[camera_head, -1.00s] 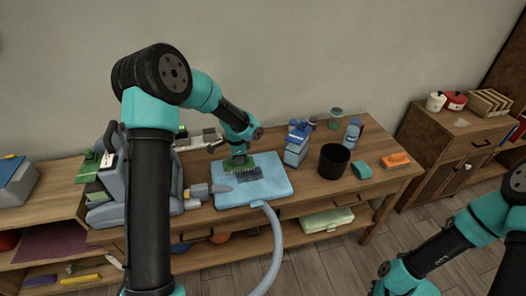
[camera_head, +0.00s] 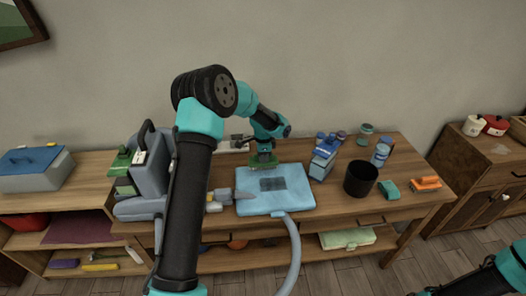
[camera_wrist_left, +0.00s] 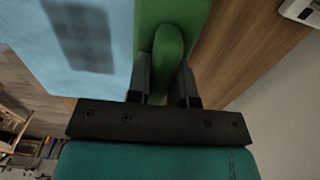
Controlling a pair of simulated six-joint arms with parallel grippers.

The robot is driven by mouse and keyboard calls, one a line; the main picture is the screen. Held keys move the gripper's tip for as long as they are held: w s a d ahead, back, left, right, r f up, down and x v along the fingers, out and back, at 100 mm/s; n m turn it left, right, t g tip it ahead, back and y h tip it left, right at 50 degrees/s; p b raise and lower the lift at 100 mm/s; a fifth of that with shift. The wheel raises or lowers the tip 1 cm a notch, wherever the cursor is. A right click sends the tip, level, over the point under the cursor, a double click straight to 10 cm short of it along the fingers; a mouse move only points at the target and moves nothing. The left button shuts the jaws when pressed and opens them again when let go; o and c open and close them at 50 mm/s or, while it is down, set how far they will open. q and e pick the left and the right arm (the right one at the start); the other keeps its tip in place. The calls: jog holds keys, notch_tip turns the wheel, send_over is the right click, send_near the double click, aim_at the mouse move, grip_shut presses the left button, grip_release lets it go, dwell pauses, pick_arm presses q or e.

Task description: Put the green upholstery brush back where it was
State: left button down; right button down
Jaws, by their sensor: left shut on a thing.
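My left gripper (camera_head: 264,149) is shut on the green upholstery brush (camera_head: 262,161), at the back edge of the light blue cushion (camera_head: 292,203). In the left wrist view the two fingers (camera_wrist_left: 165,84) close around the brush's rounded green grip (camera_wrist_left: 168,48), and its flat green body (camera_wrist_left: 187,12) lies beyond them. The cushion (camera_wrist_left: 30,50) shows beside it with a dark patch (camera_wrist_left: 82,35). The brush looks slightly raised; I cannot tell whether it touches anything. My right gripper is out of view; only part of that arm shows at the lower right.
A grey cleaning machine (camera_head: 150,170) with green parts stands left of the cushion, its nozzle and hose (camera_head: 292,245) near it. Right are a blue-white box (camera_head: 322,160), a black cup (camera_head: 360,178), bottle (camera_head: 381,152), teal item (camera_head: 389,189) and orange brush (camera_head: 425,183). Bare wood shows between them.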

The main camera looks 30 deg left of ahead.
pick_arm(q)
jog(key=w+a, duration=0.1)
jog(key=w, duration=0.1)
jog(key=w+a, duration=0.3)
jog(key=w, duration=0.2)
jog(key=shift+w+a+f, duration=0.1)
jog(key=shift+a+f, duration=0.1)
jog(key=shift+f, duration=0.2)
jog(key=shift+w+a, duration=0.1)
jog(key=shift+w, duration=0.1)
jog(key=shift+f, duration=1.75)
jog(key=shift+f, duration=0.15)
jog(key=c, duration=1)
grip_release()
notch_tip(320, 180, up, 12)
jog(key=shift+r, duration=0.15)
